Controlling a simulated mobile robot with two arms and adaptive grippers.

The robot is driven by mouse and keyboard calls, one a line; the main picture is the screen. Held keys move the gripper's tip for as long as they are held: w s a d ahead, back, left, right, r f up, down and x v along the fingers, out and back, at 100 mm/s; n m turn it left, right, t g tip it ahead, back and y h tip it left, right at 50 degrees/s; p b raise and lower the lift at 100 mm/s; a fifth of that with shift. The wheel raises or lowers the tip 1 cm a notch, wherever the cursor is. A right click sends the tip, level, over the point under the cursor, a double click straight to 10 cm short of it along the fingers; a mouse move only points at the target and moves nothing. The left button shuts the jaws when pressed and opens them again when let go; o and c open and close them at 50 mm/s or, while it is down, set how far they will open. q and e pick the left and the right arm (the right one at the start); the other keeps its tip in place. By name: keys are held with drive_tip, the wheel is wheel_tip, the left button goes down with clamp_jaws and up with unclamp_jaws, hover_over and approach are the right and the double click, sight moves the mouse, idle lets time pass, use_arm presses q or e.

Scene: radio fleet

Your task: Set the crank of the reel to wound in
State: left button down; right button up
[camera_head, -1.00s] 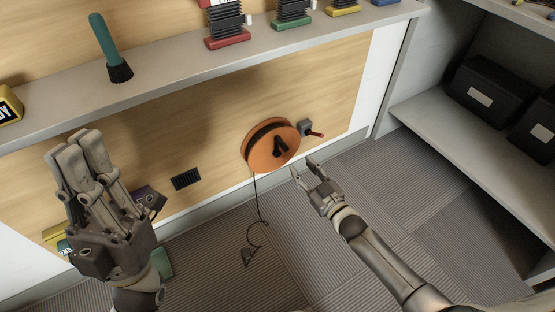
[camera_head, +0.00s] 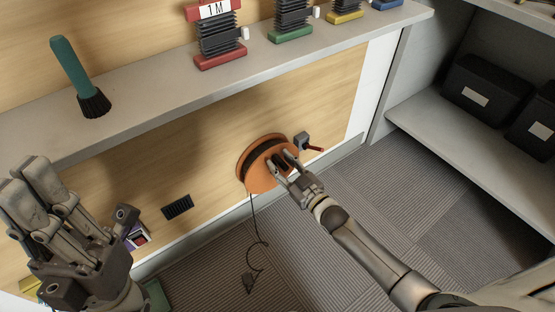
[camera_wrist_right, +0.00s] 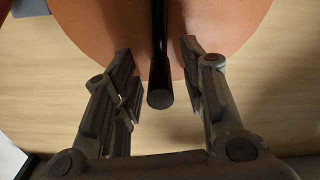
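The orange reel (camera_head: 259,180) is mounted on the wooden wall panel below the shelf, with a dark cord hanging from it. In the right wrist view the reel's orange face (camera_wrist_right: 90,25) fills the top. Its black crank (camera_wrist_right: 159,70) points toward the camera between the fingers. My right gripper (camera_head: 282,164) is at the reel's face; in the wrist view its fingers (camera_wrist_right: 160,95) stand apart on both sides of the crank with gaps visible. My left gripper (camera_head: 40,200) is at the left, away from the reel; its fingers lie close together and whether they are shut is unclear.
A grey bracket with a red handle (camera_head: 304,142) is just right of the reel. The shelf (camera_head: 150,90) above holds a brush (camera_head: 80,80) and a red-based stack (camera_head: 218,45). A black vent (camera_head: 177,207) is on the panel. Black boxes (camera_head: 487,90) stand at right.

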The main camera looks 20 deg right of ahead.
drive_tip(key=shift+s, duration=0.1)
clamp_jaws()
drive_tip(key=shift+d, duration=0.15)
idle(0.3)
